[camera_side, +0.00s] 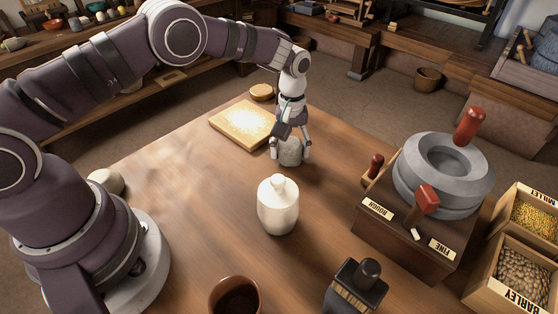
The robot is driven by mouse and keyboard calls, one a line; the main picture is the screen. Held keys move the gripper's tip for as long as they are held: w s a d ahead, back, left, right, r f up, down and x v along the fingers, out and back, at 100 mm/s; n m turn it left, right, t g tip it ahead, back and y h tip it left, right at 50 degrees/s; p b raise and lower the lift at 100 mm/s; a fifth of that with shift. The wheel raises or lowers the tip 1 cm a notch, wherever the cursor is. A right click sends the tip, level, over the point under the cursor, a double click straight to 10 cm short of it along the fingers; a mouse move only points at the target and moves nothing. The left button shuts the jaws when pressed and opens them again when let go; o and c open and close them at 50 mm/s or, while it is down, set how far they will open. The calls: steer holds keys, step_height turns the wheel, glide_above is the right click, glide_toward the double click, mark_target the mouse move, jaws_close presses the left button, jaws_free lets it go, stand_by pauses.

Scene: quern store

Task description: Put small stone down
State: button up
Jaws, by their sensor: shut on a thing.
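A small grey stone (290,152) is between the fingers of my gripper (290,155), near the middle of the wooden table (200,200). My gripper points down and is shut on the stone. The stone is very close to the tabletop; I cannot tell whether it touches it. My fingers cover its left and right sides.
A white jar (278,207) stands just in front of the stone. A board with pale grain (243,123) lies behind left. A quern (443,175) on a wooden box stands at right, beside crates of millet (535,218) and barley (520,272). A brown cup (235,296) stands at the front.

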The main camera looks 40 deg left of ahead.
steer(key=o, duration=1.2)
steer(key=shift+f, duration=0.1)
steer(key=shift+o, duration=0.2)
step_height(320, 180, up, 12)
steer(key=shift+f, duration=0.1)
step_height(320, 180, up, 6)
steer(key=m+t, duration=0.1)
steer(key=m, duration=0.1)
glide_above(290, 142)
steer(key=s+a, duration=0.1)
steer(key=s, duration=0.1)
steer(key=s+a+r+m+t, duration=0.25)
steer(key=s+r+m, duration=0.2)
steer(key=s, duration=0.45)
steer(key=s+f+m+t, duration=0.2)
steer(key=s, duration=0.6)
steer(key=shift+a, duration=0.25)
steer(key=shift+m, duration=0.25)
